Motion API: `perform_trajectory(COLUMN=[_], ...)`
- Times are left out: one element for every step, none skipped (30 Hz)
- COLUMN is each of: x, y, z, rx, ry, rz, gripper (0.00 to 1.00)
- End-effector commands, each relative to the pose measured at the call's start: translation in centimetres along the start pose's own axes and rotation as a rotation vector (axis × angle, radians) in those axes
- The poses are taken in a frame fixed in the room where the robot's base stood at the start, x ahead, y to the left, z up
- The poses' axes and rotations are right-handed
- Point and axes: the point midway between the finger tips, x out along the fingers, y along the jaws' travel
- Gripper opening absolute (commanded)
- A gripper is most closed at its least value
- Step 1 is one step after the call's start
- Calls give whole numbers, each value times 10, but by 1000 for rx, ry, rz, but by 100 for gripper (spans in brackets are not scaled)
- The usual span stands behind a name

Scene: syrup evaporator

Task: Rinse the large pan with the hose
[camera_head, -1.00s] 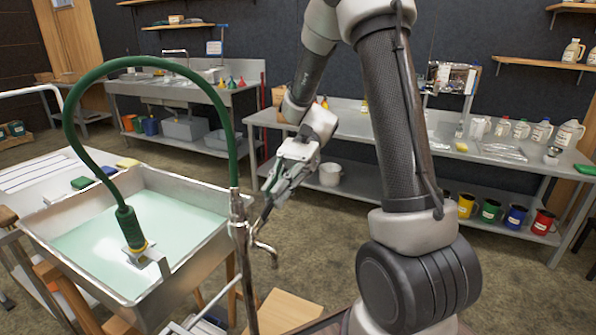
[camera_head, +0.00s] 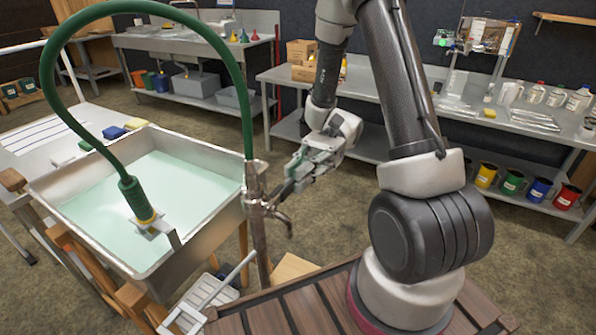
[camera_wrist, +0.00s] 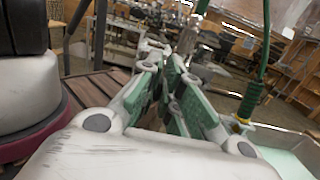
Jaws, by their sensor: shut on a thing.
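The large pan (camera_head: 205,240) is a steel tub on a wooden stand at the left, with pale green liquid inside. The green hose (camera_head: 62,100) arches over it from the top of a steel standpipe (camera_head: 257,225). Its nozzle (camera_head: 132,192) hangs down at a bracket on the pan's near side. My gripper (camera_head: 292,184) is at the standpipe, right of the pan. Its jaws are close together on what looks like the dark tap lever (camera_head: 279,197); the exact grip is hidden. In the wrist view, the green-padded fingers (camera_wrist: 180,95) point towards the standpipe (camera_wrist: 188,38).
Sponges (camera_head: 124,129) lie on a white table behind the pan. A steel bench (camera_head: 400,108) with jugs stands at the back right, with coloured mugs (camera_head: 512,182) on its lower shelf. A sink bench (camera_head: 190,45) is at the back left. Bare floor lies between.

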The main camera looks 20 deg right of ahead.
Motion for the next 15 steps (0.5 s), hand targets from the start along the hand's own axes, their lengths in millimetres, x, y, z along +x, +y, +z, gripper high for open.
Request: perform_trajectory(x=[0, 0, 0, 0, 0, 0, 0, 0, 0, 0, 0, 0, 0, 0, -1], y=[0, 0, 0, 0, 0, 0, 0, 0, 0, 0, 0, 0, 0, 0, 0], z=[-1, -1, -1, -1, -1, -1, -1, -1, -1, -1, -1, 0, 0, 0, 0], rx=[0, 0, 0, 0, 0, 0, 0, 0, 0, 0, 0, 0, 0, 0, 0], ry=[2, 2, 3, 3, 3, 3, 3, 3, 3, 3, 3, 3, 3, 3, 2], rz=[0, 0, 0, 0, 0, 0, 0, 0, 0, 0, 0, 0, 0, 0, 0], gripper=[0, 0, 0, 0, 10, 16, 16, 16, 16, 16, 16, 16, 16, 16, 16])
